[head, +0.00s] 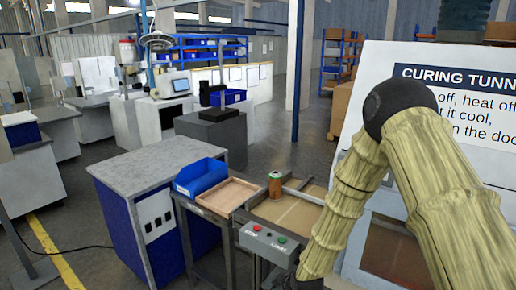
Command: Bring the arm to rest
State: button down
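My arm (345,195), in a pale ribbed sleeve, bends at a dark round joint at the upper right and reaches down to the bottom of the head view. My gripper is not visible; only a small dark part shows below the sleeve at the bottom edge. An orange-brown cartridge (275,185) stands upright at the far end of a framed tan bed (285,212), left of my forearm and apart from it.
A blue bin (201,178) and shallow wooden tray (228,196) sit left of the cartridge. The white curing tunnel panel (370,62) stands behind my arm. Open floor shows farther back.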

jog(key=s+d+f+m+g+h, duration=0.1)
jog(key=s+d+f+m, duration=0.3)
jog(key=s, duration=0.9)
jog(key=s+d+f+m+g+h+b, duration=0.1)
jog(key=s+d+f+m+g, duration=0.1)
jog(key=s+d+f, duration=0.5)
jog(key=s+d+f+m+g+h+b, duration=0.1)
jog(key=s+d+f+m, duration=0.4)
jog(key=s, duration=1.4)
jog(key=shift+s+d+f+m+g+h, duration=0.15)
jog(key=shift+d+f+m+g+h, duration=0.15)
jog(key=shift+d+g+h, duration=0.35)
